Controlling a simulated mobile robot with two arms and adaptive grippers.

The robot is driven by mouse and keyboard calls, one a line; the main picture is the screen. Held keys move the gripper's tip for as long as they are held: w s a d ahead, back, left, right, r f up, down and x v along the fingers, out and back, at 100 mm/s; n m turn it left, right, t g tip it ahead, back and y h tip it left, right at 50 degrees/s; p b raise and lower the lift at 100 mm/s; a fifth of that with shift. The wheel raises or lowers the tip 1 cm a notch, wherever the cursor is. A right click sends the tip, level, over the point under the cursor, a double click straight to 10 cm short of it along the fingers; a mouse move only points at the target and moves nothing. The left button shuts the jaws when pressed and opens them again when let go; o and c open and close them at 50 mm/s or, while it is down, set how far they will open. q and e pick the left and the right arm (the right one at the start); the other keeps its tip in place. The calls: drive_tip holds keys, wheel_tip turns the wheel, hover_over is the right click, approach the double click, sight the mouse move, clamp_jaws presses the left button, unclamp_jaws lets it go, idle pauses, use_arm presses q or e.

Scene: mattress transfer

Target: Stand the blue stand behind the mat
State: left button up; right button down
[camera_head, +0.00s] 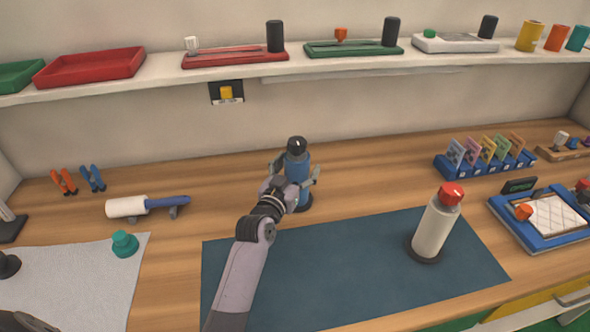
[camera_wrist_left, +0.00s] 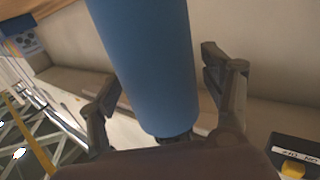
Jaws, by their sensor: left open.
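The blue stand (camera_head: 302,167) is a blue cylinder with a black top and a dark round base. It stands upright on the wooden worktop just behind the back edge of the dark blue mat (camera_head: 330,270). My left gripper (camera_head: 296,174) is open, with one finger on each side of the blue cylinder. In the left wrist view the blue cylinder (camera_wrist_left: 150,60) fills the space between the spread fingers (camera_wrist_left: 160,75); small gaps show beside it. My left forearm covers part of the mat. My right gripper is not in view.
A white bottle with a red cap (camera_head: 437,225) stands on the mat's right part. A lint roller (camera_head: 128,207) lies left of the mat. Blue card racks (camera_head: 485,164) stand at the back right. A shelf (camera_head: 200,74) with trays runs above. The worktop directly behind the mat is otherwise mostly clear.

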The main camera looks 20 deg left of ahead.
use_arm(q)
drive_tip(key=s+b, duration=0.1)
drive_tip(key=s, duration=1.1)
drive_tip(key=shift+r, duration=0.15)
drive_tip(key=shift+r, duration=0.1)
